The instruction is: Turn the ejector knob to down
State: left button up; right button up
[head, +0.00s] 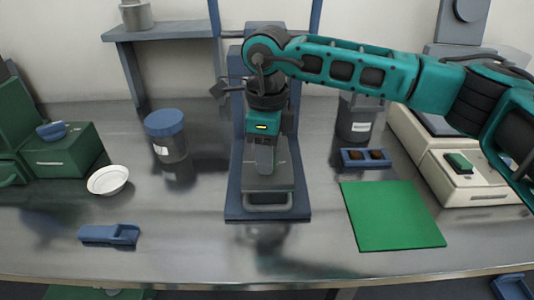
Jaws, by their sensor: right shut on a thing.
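A blue press-like stand (233,207) with a tall blue frame stands in the middle of the bench, with a grey block and a front handle on its base. My right gripper (265,168) points down at the front of this stand, just above the grey block. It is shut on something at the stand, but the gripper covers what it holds. I cannot make out the ejector knob clearly; it may be hidden behind my gripper. A small dark lever end (218,89) sticks out to the left of the stand. My left gripper is not in view.
A blue-lidded jar (167,135) and a white bowl (108,180) stand to the left, with a blue scoop-like piece (110,235) in front. A green mat (392,215) and a blue tray (352,160) lie right. My right arm spans above the right side.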

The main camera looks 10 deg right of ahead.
jog(key=shift+r, duration=0.1)
dwell(0.4)
jog(key=o, duration=1)
jog(key=shift+o, duration=0.2)
notch_tip(320, 180, up, 13)
jog(key=p, duration=0.1)
jog(key=shift+s, duration=0.1)
